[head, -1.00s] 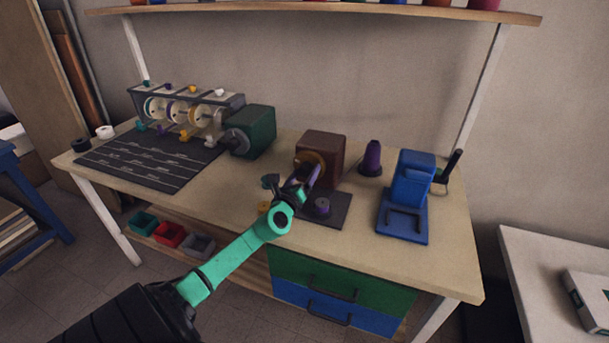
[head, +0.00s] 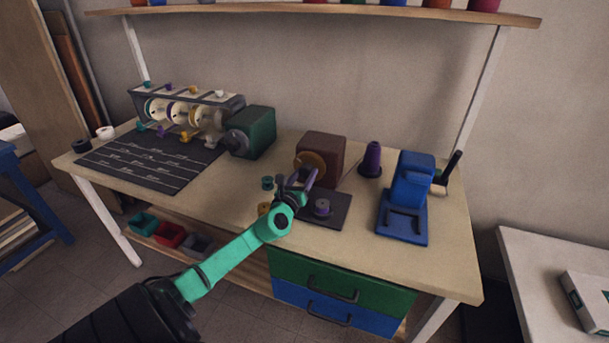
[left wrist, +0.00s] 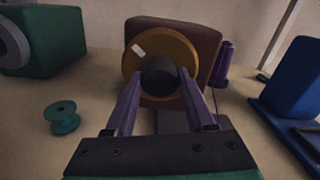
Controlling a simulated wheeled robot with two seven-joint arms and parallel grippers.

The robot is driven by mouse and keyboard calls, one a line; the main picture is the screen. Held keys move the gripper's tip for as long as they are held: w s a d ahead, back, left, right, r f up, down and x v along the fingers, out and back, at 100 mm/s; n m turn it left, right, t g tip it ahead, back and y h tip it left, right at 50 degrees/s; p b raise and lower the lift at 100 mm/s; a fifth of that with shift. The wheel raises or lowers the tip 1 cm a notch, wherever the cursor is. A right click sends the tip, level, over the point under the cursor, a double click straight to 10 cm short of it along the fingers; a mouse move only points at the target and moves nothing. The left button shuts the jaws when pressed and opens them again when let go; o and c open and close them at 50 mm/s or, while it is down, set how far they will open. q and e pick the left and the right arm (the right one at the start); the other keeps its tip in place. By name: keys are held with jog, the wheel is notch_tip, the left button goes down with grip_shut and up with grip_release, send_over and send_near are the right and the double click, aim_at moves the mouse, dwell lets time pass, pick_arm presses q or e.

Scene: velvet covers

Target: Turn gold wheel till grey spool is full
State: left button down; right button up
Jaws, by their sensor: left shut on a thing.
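The gold wheel (head: 308,160) is on the front of a brown box (head: 331,150); in the left wrist view the gold wheel (left wrist: 170,52) carries a white mark at its upper left. My left gripper (head: 306,180) is in front of it. In the left wrist view its purple fingers (left wrist: 160,88) are shut on a dark round knob (left wrist: 160,75) at the wheel's middle. A small spool (head: 322,206) with a grey top and purple around it stands on a dark base (head: 336,216) just right of the gripper. How full it is cannot be told. My right gripper is not in view.
A purple thread cone (head: 371,160) stands behind right. A blue device (head: 408,195) is farther right. A teal spool (head: 267,182) and a yellow one (head: 264,208) lie left of my gripper. A green box (head: 252,130) and dark mat (head: 150,160) are at left.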

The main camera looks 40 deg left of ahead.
pick_arm(q)
jog(key=shift+c, duration=1.3)
grip_release()
jog(key=shift+s, duration=0.1)
jog(key=shift+s+d, duration=0.2)
jog(key=shift+s, duration=0.1)
jog(key=v, duration=1.4)
jog(key=shift+w, duration=0.1)
